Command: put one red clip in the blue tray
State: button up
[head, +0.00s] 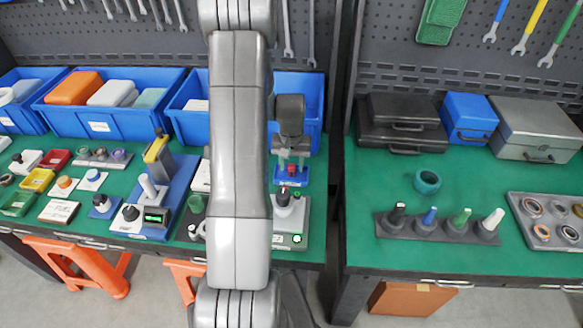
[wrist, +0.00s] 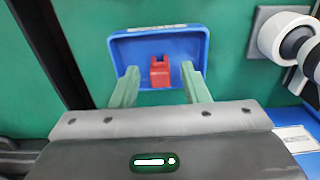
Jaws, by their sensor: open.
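The small blue tray (head: 291,182) stands on the green bench at the middle of the head view, below my gripper (head: 291,160). In the wrist view the blue tray (wrist: 190,46) fills the upper middle, with a pale label on its far rim. One red clip (wrist: 160,71) is inside the tray, towards its near side; it shows as a small red spot (head: 292,169) in the head view. My gripper (wrist: 159,72) is open, its two pale green fingers apart on either side of the clip. Gaps show between clip and fingers. The fingers overlap the tray's near edge.
A grey device with a dark knob (head: 289,212) stands in front of the tray. Large blue bins (head: 115,120) line the bench's back. A white cylindrical part (wrist: 275,38) is right of the tray in the wrist view. My arm hides the bench's middle.

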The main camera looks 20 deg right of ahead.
aim_at(292, 166)
notch_tip(292, 166, up, 10)
jog(key=shift+r+b, duration=0.2)
jog(key=shift+b, duration=0.2)
